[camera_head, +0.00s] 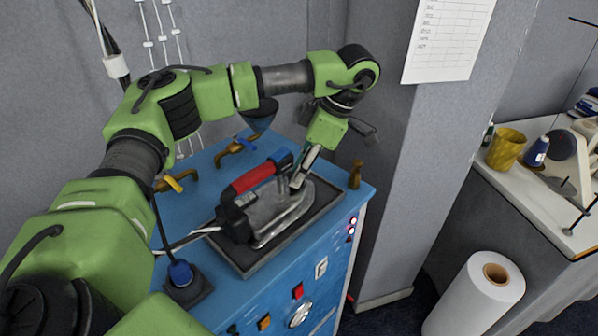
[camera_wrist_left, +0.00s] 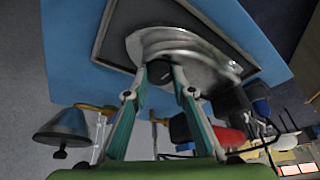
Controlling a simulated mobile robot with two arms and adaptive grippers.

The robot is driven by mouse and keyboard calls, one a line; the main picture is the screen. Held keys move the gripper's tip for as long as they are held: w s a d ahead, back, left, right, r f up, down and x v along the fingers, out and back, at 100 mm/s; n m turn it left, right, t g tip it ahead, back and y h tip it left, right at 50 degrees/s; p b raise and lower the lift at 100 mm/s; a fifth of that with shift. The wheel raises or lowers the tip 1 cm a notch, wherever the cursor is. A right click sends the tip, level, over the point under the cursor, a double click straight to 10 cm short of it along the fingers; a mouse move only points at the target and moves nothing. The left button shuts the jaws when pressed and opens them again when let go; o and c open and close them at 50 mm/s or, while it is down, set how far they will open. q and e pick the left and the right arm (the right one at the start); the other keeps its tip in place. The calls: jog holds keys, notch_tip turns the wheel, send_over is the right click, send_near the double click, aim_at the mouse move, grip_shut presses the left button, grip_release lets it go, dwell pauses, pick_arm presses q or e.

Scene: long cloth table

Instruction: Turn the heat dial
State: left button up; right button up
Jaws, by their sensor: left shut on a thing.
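A steam iron with a red handle (camera_head: 252,178) and a grey metal body (camera_head: 270,211) rests on a dark tray on the blue workstation. My left gripper (camera_head: 297,182) reaches down from above to the right part of the iron. In the left wrist view its two fingers (camera_wrist_left: 163,76) are shut on a small dark round knob, the heat dial (camera_wrist_left: 159,72), on the iron's metal body (camera_wrist_left: 202,57). The fingers hide the dial in the head view, and its marking cannot be read. My right gripper is not in view.
The tray (camera_head: 247,269) has a raised dark rim. Brass taps (camera_head: 237,147) stand along the workstation's back, and a brass piece (camera_head: 355,174) at its right corner. A cable runs left from the iron. A grey pillar stands close to the right.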

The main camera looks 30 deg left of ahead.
pick_arm(q)
jog(key=shift+m, duration=0.4)
jog(key=o, duration=1.1)
jog(key=v, duration=1.2)
